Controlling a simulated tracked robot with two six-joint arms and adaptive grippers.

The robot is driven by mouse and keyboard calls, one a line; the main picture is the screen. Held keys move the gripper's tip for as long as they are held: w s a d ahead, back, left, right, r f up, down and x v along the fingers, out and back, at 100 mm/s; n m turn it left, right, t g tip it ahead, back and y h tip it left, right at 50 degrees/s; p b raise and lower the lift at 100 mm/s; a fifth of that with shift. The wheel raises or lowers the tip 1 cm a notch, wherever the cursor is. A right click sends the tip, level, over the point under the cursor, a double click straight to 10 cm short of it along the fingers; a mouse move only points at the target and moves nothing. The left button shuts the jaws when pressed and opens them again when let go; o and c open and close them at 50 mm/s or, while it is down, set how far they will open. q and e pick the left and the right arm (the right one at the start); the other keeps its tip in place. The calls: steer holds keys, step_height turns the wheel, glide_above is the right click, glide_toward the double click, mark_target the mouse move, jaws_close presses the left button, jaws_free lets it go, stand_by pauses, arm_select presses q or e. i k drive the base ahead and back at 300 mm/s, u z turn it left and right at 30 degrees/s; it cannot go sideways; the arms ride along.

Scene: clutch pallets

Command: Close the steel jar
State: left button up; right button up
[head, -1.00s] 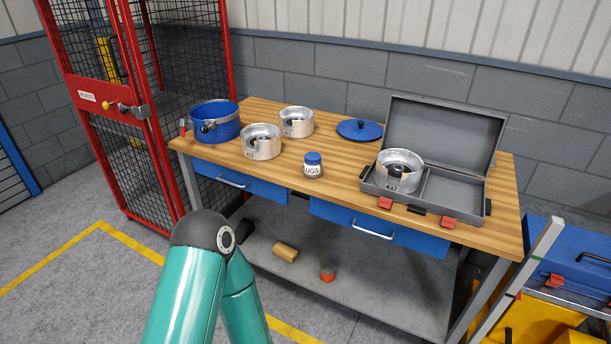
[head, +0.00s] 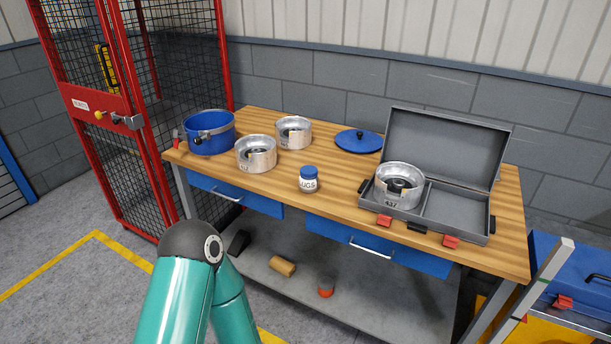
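No plain steel jar stands out on the bench. A round blue pot (head: 209,137) with a steel band and a clamp at its front stands at the bench's left end; its top looks open. A flat blue lid (head: 359,141) with a black knob lies at the back of the bench, apart from the pot. A small jar (head: 309,180) with a blue cap on it and a label ending in "UGS" stands near the front edge. A teal arm of mine shows at the bottom left. Neither of my grippers is in view.
Two silver drums (head: 256,154) (head: 293,132) stand on the wooden bench (head: 340,196). An open grey case (head: 455,206) at right holds another drum (head: 399,186). A red mesh cage (head: 95,120) is at left. The lower shelf (head: 350,305) holds small items.

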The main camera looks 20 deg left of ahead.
mark_target(307, 185)
steer(key=u, duration=0.25)
steer(key=i, duration=1.45)
steer(key=z, duration=0.3)
